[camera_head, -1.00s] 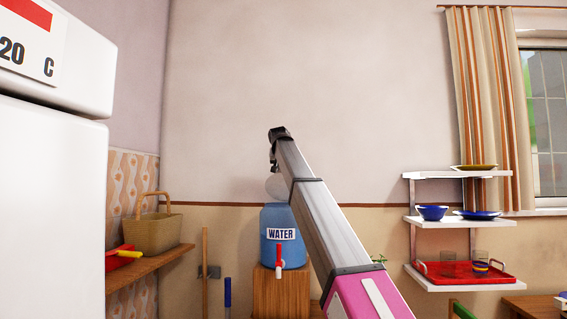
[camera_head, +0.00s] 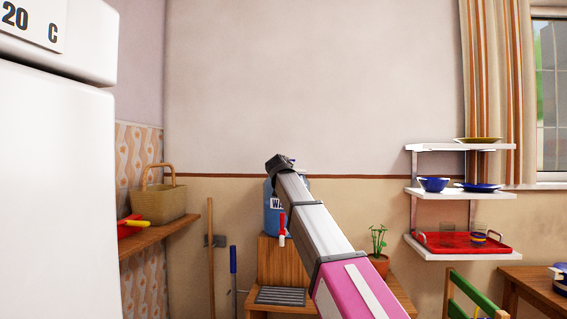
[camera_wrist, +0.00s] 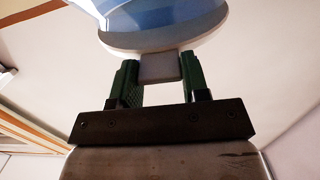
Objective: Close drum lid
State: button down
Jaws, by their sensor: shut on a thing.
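The blue water drum (camera_head: 270,218) stands on a wooden stand, partly hidden behind my arm. Its red and white tap (camera_head: 281,230) points forward. My gripper (camera_head: 280,162) is at the height of the drum's top in the head view, where the lid is hidden. In the wrist view, my gripper (camera_wrist: 159,78) has its two green fingers shut on the grey tab of the pale round lid (camera_wrist: 165,39). Part of the blue drum (camera_wrist: 160,12) shows beyond the lid. I cannot tell whether the lid touches the drum's rim.
A white appliance (camera_head: 50,200) stands close on the left. A wooden shelf with a basket (camera_head: 158,205) is behind it. A potted plant (camera_head: 378,262) stands right of the drum. Wall shelves (camera_head: 460,194) hold dishes and a red tray (camera_head: 460,243). The wall above the drum is bare.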

jog(key=shift+s+f, duration=0.15)
jog(key=shift+f, duration=1.2)
jog(key=c, duration=0.6)
grip_release()
jog(key=s+r, duration=0.1)
jog(key=s, duration=0.9)
jog(key=shift+s+a+r, duration=0.15)
jog(key=shift+s+a, duration=0.05)
jog(key=shift+s, duration=0.15)
jog(key=shift+s, duration=0.1)
